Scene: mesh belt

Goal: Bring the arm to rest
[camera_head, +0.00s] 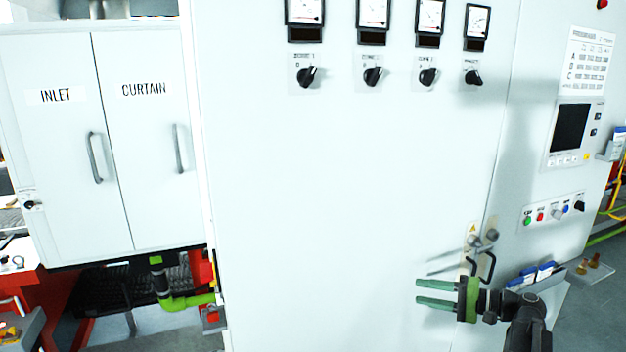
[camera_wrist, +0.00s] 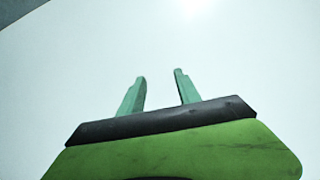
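My gripper (camera_head: 420,293) is at the lower right of the head view, in front of a white control cabinet (camera_head: 340,190). Its two green fingers point left, stand apart and have nothing between them. My dark arm comes in from the lower right corner. In the wrist view, the gripper (camera_wrist: 160,85) shows two separated fingers above a green and black body. Only a plain pale surface lies beyond them. I cannot tell how far the fingers are from the cabinet face.
The cabinet carries gauges and black rotary knobs (camera_head: 373,76) along its top. A screen panel (camera_head: 571,133) and push buttons (camera_head: 541,214) are at right. A dark handle (camera_head: 487,266) is close by my gripper. INLET and CURTAIN doors (camera_head: 110,150) stand at left, with a green pipe (camera_head: 180,302) below.

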